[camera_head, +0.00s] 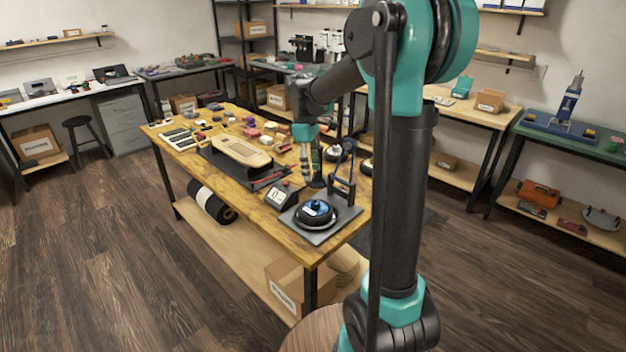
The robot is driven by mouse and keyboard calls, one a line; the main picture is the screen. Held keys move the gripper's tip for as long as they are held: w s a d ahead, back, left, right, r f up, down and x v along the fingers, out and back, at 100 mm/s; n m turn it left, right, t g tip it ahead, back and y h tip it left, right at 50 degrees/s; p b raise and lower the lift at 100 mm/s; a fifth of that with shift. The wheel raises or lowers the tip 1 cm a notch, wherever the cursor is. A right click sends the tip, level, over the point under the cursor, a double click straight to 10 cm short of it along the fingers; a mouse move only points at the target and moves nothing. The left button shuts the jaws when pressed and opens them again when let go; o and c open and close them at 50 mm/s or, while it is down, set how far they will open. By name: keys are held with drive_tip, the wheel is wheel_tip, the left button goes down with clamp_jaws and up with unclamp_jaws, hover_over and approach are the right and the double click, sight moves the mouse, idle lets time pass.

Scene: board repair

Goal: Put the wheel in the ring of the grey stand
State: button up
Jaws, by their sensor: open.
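A grey stand with a flat square base (322,237) sits at the near right corner of the wooden workbench. On it is a round black part (316,214) with a blue and white top; whether this is the ring alone or something seated in it is too small to tell. A dark blue upright frame (346,172) rises behind it. My gripper (309,178) points down over the bench, left of that frame and behind the black part. It is open, and I see nothing held. I cannot single out the wheel with certainty among the small round parts.
A small display box (281,196) stands just left of the base. A wooden board (241,151) lies on a dark fixture (262,179) farther left. Several small tools and coloured parts crowd the back of the bench. Round black parts (334,153) stand behind my gripper.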

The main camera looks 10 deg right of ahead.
drive_tip(key=s+d+f+m+t, duration=0.1)
drive_tip(key=s+f+m, duration=0.3)
drive_tip(key=s, duration=0.3)
drive_tip(key=s+d+f+m+t, duration=0.2)
drive_tip(key=s+f+m, duration=0.1)
drive_tip(key=s, duration=0.5)
drive_tip(key=s+d+f+m+t+y, duration=0.1)
drive_tip(key=s+d+f+m+t, duration=0.1)
drive_tip(key=s+f+m, duration=0.2)
drive_tip(key=s+f, duration=0.2)
drive_tip(key=s, duration=0.2)
drive_tip(key=shift+d+m, duration=0.15)
drive_tip(key=shift+m, duration=0.15)
